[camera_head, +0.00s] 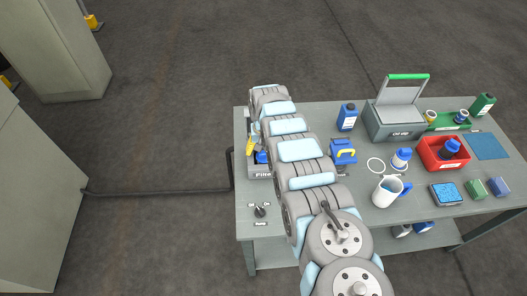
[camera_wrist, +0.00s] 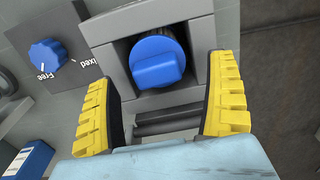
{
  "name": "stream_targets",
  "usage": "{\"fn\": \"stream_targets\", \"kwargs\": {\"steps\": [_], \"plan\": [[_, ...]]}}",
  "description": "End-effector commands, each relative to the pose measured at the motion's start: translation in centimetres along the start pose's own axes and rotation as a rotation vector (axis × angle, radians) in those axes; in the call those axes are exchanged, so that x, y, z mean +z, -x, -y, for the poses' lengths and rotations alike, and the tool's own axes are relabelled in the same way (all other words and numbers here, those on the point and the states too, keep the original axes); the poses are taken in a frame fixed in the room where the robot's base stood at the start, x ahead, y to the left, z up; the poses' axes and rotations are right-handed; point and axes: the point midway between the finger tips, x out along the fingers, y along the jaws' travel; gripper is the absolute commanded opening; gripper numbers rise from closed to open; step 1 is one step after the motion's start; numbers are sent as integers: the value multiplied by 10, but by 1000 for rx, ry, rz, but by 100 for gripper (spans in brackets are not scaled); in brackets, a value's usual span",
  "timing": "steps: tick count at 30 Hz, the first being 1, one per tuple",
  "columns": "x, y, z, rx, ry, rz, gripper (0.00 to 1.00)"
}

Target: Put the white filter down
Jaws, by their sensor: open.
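My gripper (camera_wrist: 165,115) is open, its yellow ridged fingers apart on either side of the front of a grey holder (camera_wrist: 103,55). In the head view, my arm largely covers this spot, beside a partly hidden label that starts "Filt" (camera_head: 263,175).
A blue knob (camera_wrist: 47,53) on a plate marked "Free" and "Fixed" is left of the holder. The table also holds a white jug (camera_head: 386,192), a red tray (camera_head: 432,163), a grey box with a green handle (camera_head: 390,122) and a blue bottle (camera_head: 347,118).

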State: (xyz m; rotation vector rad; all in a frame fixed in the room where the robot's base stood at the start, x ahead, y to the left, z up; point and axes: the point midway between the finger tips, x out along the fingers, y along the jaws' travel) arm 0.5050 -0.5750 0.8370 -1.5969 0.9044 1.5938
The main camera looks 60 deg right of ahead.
Motion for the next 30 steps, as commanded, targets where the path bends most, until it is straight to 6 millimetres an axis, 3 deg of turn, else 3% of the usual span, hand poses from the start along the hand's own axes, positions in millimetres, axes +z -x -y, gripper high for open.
{"fn": "stream_targets", "kwargs": {"steps": [3,30], "plan": [[2,20,-2,3,-1,5,87],[-1,100,-1,2,0,-3,87]]}}
